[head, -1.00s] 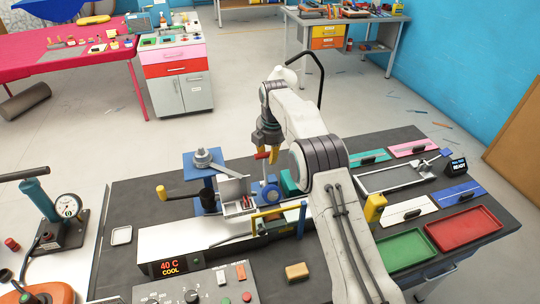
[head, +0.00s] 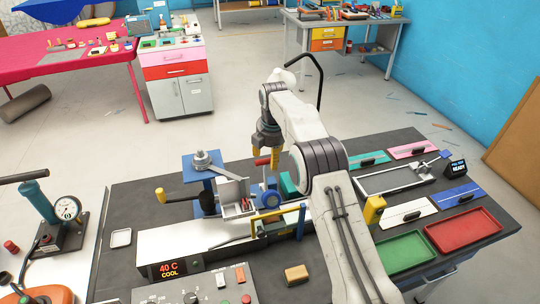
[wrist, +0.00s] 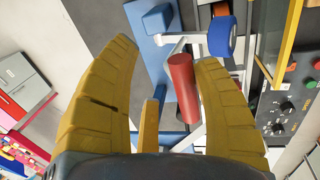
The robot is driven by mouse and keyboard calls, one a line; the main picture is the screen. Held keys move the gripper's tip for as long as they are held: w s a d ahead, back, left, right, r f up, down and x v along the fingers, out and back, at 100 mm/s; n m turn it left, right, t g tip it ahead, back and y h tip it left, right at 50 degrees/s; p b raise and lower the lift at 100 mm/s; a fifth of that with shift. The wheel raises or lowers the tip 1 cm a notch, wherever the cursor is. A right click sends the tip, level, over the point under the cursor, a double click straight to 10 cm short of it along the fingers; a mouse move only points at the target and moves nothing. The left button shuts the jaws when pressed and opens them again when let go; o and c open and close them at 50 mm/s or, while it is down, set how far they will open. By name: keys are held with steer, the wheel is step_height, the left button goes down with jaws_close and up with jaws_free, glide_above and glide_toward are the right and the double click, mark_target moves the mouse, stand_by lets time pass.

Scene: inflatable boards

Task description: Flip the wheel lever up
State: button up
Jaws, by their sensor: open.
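The wheel lever has a red cylindrical grip (head: 262,161), seen just at my fingertips in the head view. In the wrist view the red grip (wrist: 184,88) lies between my fingers, closer to the right one. A blue wheel (head: 270,199) stands below it on the bench; the wrist view shows a blue rounded part (wrist: 222,36) beyond the grip. My gripper (head: 265,159) points down over the lever with its yellow fingers spread. In the wrist view my gripper (wrist: 166,55) is open, not closed on the grip. Whether a finger touches it, I cannot tell.
A yellow-handled crank (head: 161,194) and a small grey open box (head: 234,189) stand left of the wheel. A yellow bar (head: 278,212) stands in front of it. Green (head: 405,250) and red (head: 466,229) trays lie to the right. The dark bench has bare room at front left.

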steer(key=shift+r, duration=0.1)
step_height(320, 180, up, 12)
steer(key=s, duration=0.2)
steer(key=shift+s+d+f, duration=0.2)
steer(key=shift+f, duration=0.05)
steer(key=shift+r, duration=0.15)
stand_by(0.6)
